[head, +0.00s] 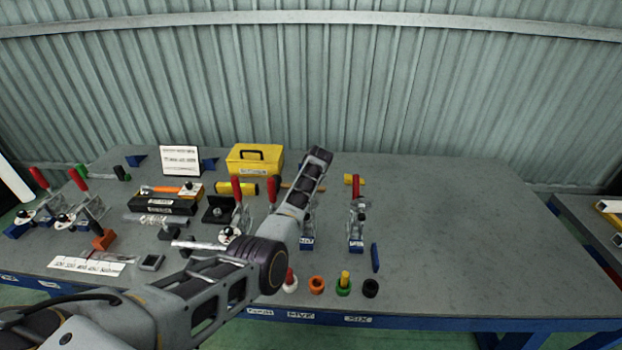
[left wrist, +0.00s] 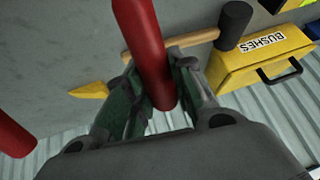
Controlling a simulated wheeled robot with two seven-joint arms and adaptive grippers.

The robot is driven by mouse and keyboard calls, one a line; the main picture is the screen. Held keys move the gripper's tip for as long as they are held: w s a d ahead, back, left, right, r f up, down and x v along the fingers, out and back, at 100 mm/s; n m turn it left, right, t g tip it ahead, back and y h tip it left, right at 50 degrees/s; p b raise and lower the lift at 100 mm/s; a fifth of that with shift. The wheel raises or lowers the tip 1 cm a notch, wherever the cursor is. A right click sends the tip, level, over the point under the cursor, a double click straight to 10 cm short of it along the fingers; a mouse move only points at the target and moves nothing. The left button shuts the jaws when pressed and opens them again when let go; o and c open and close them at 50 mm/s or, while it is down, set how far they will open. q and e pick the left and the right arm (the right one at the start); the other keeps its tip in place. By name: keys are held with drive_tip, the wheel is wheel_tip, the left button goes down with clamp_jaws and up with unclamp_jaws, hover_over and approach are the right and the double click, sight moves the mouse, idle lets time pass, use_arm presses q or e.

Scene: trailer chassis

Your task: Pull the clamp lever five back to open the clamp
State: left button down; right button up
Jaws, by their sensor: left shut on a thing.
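In the left wrist view my left gripper (left wrist: 158,95) is shut on a red lever handle (left wrist: 150,50), with one finger on each side of it. In the head view my left arm reaches over the bench to the clamp with the blue base (head: 307,243), on the row spot labelled five (head: 300,315). My arm hides this clamp's lever and my left gripper in that view, so the lever's tilt cannot be told there. My right gripper is not in view.
Clamp six (head: 356,225) stands just right with its red lever upright; another red lever (head: 271,190) stands close left. Behind are a yellow toolbox (head: 255,160) and a wooden-handled tool (left wrist: 185,43). Coloured rings (head: 317,285) sit in front. The bench's right side is clear.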

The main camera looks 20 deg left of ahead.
use_arm(q)
drive_tip(key=shift+r, duration=0.15)
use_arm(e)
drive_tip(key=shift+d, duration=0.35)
use_arm(q)
drive_tip(key=c, duration=1.5)
unclamp_jaws()
drive_tip(key=o, duration=0.3)
drive_tip(key=shift+w+f, duration=0.15)
drive_tip(key=shift+f, duration=0.05)
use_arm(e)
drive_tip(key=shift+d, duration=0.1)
use_arm(q)
drive_tip(key=shift+r, duration=0.15)
drive_tip(key=shift+v, duration=5.9)
drive_tip(key=shift+a, duration=0.15)
